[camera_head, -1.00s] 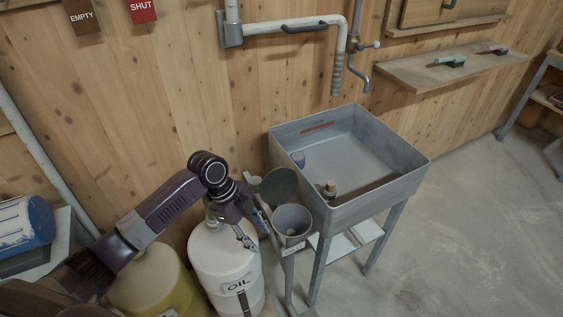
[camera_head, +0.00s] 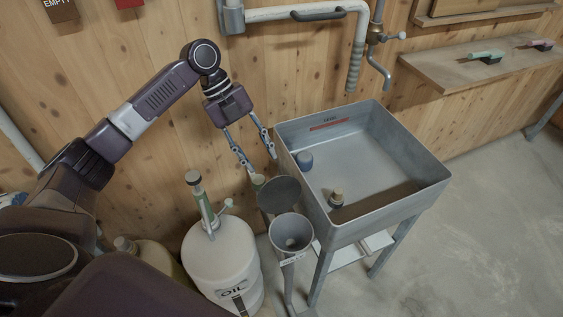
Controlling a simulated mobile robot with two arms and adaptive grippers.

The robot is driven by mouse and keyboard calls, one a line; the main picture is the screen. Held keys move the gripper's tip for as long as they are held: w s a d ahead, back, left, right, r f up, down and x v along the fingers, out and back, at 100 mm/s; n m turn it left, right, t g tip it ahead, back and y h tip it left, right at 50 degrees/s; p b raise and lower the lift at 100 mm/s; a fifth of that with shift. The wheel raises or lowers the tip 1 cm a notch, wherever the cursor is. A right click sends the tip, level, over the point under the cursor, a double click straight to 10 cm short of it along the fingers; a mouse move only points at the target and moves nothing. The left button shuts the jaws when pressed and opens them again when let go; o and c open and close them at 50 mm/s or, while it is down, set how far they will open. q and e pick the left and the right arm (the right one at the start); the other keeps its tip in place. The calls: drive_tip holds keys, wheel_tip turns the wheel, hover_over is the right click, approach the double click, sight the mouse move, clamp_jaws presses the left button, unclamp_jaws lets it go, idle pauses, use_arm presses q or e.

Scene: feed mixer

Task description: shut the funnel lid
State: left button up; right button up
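The grey funnel (camera_head: 291,236) stands beside the sink's left side, its mouth uncovered. Its round dark lid (camera_head: 279,194) stands open, tilted up at the funnel's far edge. My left gripper (camera_head: 262,165) points down just above and behind the lid, with its two fingers spread and nothing between them. The fingertips look close to the lid, but I cannot tell whether they touch it. My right gripper is not in view.
A white oil drum (camera_head: 222,262) with a pump stands left. A pipe (camera_head: 300,14) runs along the wall above.

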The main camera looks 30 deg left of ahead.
sight(273, 177)
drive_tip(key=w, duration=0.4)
use_arm(q)
drive_tip(key=p+x, duration=0.1)
drive_tip(key=x, duration=0.5)
drive_tip(key=shift+d+f, duration=0.2)
drive_tip(key=shift+d, duration=0.05)
drive_tip(key=shift+w+d+f, duration=0.1)
drive_tip(key=shift+f, duration=0.25)
drive_tip(key=shift+c, duration=0.7)
drive_tip(key=c, duration=0.5)
clamp_jaws()
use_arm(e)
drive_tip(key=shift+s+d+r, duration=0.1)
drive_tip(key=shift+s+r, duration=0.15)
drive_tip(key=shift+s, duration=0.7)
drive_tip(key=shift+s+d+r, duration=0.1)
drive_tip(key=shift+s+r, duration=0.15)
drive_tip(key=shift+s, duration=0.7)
